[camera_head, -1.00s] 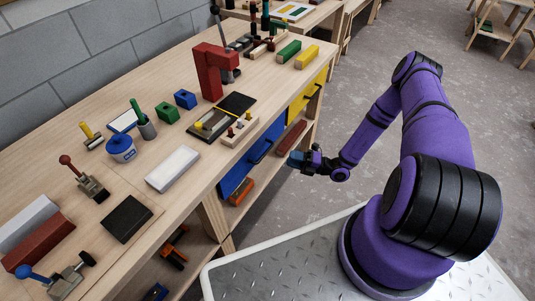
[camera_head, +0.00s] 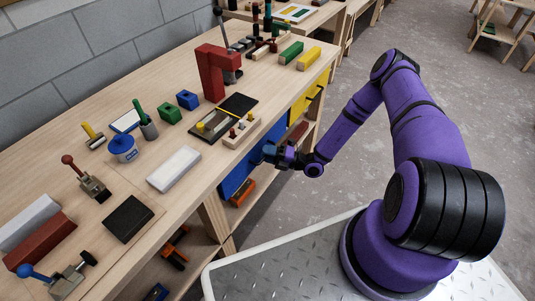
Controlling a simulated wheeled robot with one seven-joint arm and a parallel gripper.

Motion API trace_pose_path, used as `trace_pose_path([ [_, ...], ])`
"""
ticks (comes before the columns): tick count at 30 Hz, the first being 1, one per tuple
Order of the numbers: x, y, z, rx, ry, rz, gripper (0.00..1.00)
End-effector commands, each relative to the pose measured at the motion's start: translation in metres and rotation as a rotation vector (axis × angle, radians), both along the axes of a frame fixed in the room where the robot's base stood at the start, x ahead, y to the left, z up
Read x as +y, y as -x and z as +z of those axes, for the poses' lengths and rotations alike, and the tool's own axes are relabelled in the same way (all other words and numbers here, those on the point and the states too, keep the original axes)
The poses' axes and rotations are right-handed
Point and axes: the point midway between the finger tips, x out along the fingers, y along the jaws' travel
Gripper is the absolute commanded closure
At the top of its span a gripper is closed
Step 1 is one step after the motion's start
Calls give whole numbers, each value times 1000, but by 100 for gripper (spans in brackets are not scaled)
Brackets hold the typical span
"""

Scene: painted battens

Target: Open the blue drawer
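The blue drawer (camera_head: 239,172) is in the front of the wooden workbench, below its top edge, and looks closed. My gripper (camera_head: 270,153) is at the right part of the drawer front, where the dark handle showed earlier. The gripper now covers that handle. I cannot tell whether the fingers touch the handle or are closed around it.
A yellow drawer (camera_head: 307,95) is farther along the same bench front. An orange tool (camera_head: 242,191) lies on the shelf below the blue drawer. The benchtop (camera_head: 213,182) carries a red press (camera_head: 213,72), blocks and clamps. Grey floor is open to the right.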

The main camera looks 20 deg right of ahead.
Motion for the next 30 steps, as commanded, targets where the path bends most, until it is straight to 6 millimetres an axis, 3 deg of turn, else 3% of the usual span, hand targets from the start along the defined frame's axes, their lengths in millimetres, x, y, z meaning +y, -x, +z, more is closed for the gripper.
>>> trace_pose_path([
  [6, 0, 0, 0, 0, 0, 0, 66],
  [11, 0, 0, 0, 0, 0, 0, 100],
  [22, -5, 7, 0, 1, -1, 0, 100],
  [30, -33, 45, 0, 4, 0, -2, 100],
])
